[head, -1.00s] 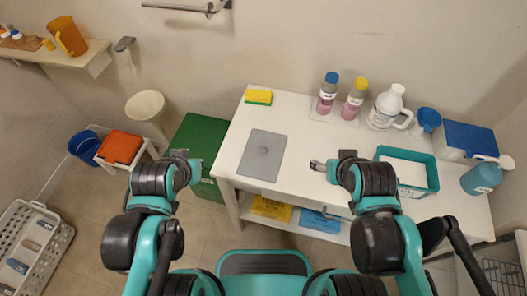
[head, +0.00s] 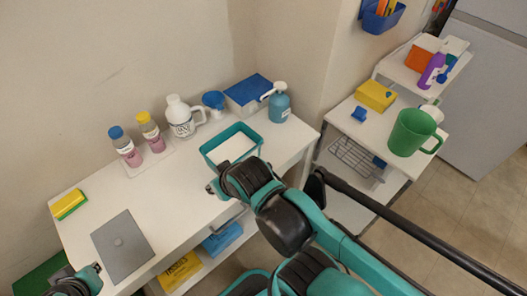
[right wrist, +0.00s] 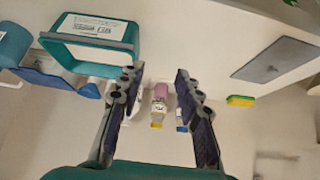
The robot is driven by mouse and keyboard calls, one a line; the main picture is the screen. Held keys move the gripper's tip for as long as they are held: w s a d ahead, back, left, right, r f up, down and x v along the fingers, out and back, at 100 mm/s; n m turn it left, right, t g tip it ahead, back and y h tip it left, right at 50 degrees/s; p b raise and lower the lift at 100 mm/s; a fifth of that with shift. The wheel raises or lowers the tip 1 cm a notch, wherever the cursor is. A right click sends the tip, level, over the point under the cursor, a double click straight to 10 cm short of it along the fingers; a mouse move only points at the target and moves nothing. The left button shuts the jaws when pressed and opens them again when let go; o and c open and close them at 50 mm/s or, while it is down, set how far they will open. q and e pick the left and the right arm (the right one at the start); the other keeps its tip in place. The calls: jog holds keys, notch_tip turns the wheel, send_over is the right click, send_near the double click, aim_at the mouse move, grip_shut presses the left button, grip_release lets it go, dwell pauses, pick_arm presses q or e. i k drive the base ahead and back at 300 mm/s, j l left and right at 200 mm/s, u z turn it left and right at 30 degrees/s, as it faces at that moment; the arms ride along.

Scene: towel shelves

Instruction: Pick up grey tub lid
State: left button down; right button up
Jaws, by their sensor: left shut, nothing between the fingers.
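The grey tub lid (head: 120,248) lies flat on the left part of the white table, a flat rectangle with a small round knob in its middle. It also shows at the right of the right wrist view (right wrist: 278,60). My left gripper (head: 97,267) is shut and empty, at the lid's lower left edge in the head view; I cannot tell its height above the table. My right gripper (right wrist: 156,72) is open and empty in the right wrist view. In the head view it is near the teal tub (head: 254,149), apart from the lid, and partly hidden by its own arm.
Two pink bottles (head: 125,148), a white jug (head: 183,120) and a blue box (head: 248,92) stand along the table's back. A yellow-green sponge (head: 69,204) lies behind the lid. A side shelf with a green mug (head: 408,132) stands at the right. The table (head: 175,207) is clear right of the lid.

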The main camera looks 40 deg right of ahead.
aim_at(121, 246)
jog(key=z, duration=1.05)
jog(key=k+j, duration=0.3)
jog(key=j, duration=0.2)
jog(key=k+j, duration=0.2)
jog(key=j, duration=0.25)
jog(key=k+j, duration=0.2)
jog(key=j, duration=0.2)
jog(key=i+j, duration=0.1)
jog(key=j, duration=0.2)
jog(key=i+j+z, duration=0.1)
jog(key=j, duration=0.2)
